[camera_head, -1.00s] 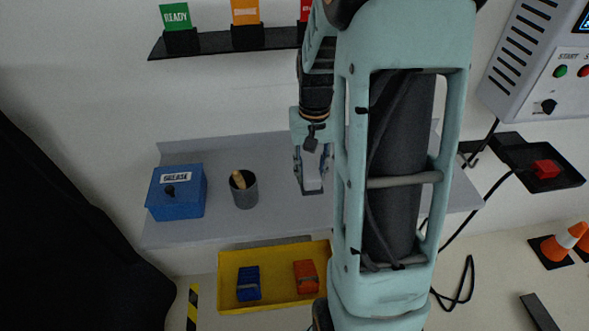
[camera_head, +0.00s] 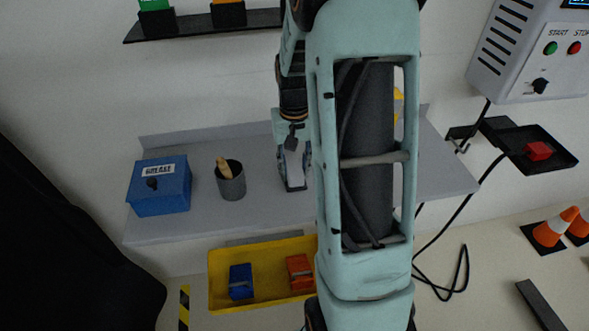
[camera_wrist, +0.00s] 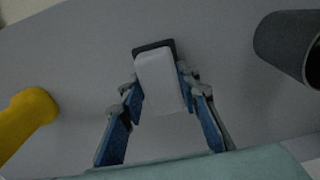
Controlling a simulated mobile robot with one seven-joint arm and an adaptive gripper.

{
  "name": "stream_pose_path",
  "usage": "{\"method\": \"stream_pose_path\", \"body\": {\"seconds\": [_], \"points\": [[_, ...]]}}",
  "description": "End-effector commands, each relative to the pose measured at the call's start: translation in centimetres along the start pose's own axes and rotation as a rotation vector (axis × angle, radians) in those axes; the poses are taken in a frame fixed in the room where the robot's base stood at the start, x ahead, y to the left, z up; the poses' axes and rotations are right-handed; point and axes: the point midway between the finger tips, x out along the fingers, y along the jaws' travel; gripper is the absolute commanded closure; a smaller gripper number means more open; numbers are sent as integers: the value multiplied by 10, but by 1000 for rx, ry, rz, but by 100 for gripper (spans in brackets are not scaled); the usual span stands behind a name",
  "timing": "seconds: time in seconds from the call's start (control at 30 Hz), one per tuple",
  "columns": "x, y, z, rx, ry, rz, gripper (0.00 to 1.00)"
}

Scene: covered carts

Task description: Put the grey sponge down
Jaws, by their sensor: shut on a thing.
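The grey sponge (camera_wrist: 161,85) is a pale block between the two blue-padded fingers of my gripper (camera_wrist: 160,100) in the wrist view. A dark band shows along its far end. In the head view my gripper (camera_head: 293,187) points down over the grey shelf (camera_head: 265,212), to the right of the dark grey cup, and is shut on the sponge (camera_head: 295,172). The sponge is close to the shelf surface; I cannot tell whether it touches.
The dark grey cup (camera_head: 231,186) holds a tan-handled item; the cup also shows in the wrist view (camera_wrist: 280,45). A blue grease box (camera_head: 160,190) stands further left. A yellow object (camera_wrist: 30,113) lies on the gripper's other side. A yellow bin (camera_head: 265,250) hangs below the shelf.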

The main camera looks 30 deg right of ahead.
Motion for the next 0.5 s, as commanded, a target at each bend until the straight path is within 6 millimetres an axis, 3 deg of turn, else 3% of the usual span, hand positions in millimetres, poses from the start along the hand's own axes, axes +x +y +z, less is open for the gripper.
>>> {"method": "stream_pose_path", "body": {"seconds": [0.07,0.1,0.2,0.5], "points": [[4,0,0,0,-1,0,93],[3,0,0,0,-1,0,66],[2,0,0,0,-1,0,55],[2,0,0,0,0,0,53]]}}
